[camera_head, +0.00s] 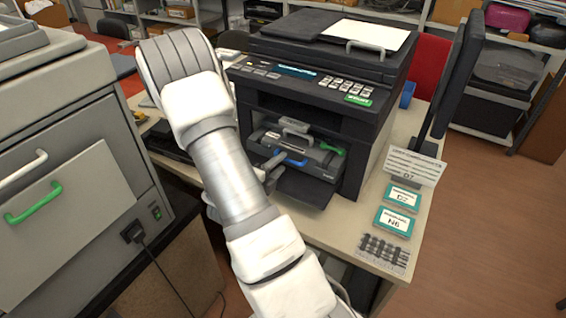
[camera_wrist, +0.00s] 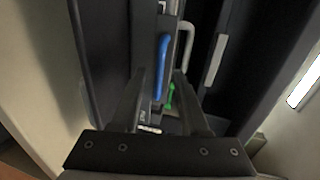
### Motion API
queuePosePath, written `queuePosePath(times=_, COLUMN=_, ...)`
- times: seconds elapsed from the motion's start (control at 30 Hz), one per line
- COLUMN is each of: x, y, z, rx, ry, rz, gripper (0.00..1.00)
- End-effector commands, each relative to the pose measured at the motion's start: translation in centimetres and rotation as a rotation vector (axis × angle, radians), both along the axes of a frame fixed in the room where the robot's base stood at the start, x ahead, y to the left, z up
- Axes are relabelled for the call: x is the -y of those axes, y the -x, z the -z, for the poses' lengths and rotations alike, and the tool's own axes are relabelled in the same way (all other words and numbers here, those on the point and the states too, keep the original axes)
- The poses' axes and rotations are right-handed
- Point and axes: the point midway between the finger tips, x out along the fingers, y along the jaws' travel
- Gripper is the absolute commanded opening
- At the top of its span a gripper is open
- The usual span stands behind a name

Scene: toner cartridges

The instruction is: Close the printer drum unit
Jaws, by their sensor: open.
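The black printer (camera_head: 310,85) stands on the table with its front flap (camera_head: 306,186) folded down. The drum unit (camera_head: 318,158) sits in the front opening, with a blue handle (camera_head: 291,159), a green lever (camera_head: 333,149) and a grey handle (camera_head: 296,125) above it. My gripper (camera_head: 272,170) is at the left of the opening, partly hidden by my arm. In the wrist view my gripper (camera_wrist: 160,80) is open, with its two fingers apart. The blue handle (camera_wrist: 163,65) and green lever (camera_wrist: 170,96) show beyond and between them. I cannot tell whether the fingers touch anything.
A grey machine (camera_head: 80,160) with a green handle stands at the left. A dark monitor (camera_head: 455,80) stands right of the printer. Teal-edged cards (camera_head: 393,221) lie on the table (camera_head: 330,232) at the front right. The floor at the right is clear.

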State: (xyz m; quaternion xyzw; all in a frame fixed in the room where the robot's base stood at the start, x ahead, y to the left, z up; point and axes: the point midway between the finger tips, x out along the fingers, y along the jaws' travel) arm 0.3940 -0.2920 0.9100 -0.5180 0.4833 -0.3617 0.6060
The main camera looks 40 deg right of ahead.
Motion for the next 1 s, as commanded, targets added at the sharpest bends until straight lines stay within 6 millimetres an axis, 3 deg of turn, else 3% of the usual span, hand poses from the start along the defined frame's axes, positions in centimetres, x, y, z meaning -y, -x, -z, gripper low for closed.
queuePosePath(times=0.2, x=2.1, y=-0.6, z=0.5, rx=0.001, ry=0.000, rz=0.002, gripper=0.45)
queuePosePath(times=0.53, x=2.3, y=-0.7, z=0.5, rx=0.000, ry=-0.001, rz=-0.001, gripper=0.45)
queuePosePath(times=0.77, x=2.3, y=-0.7, z=0.5, rx=0.000, ry=0.000, rz=0.000, gripper=0.03)
queuePosePath(times=1.0, x=2.3, y=-0.7, z=0.5, rx=0.000, ry=0.000, rz=0.000, gripper=0.00)
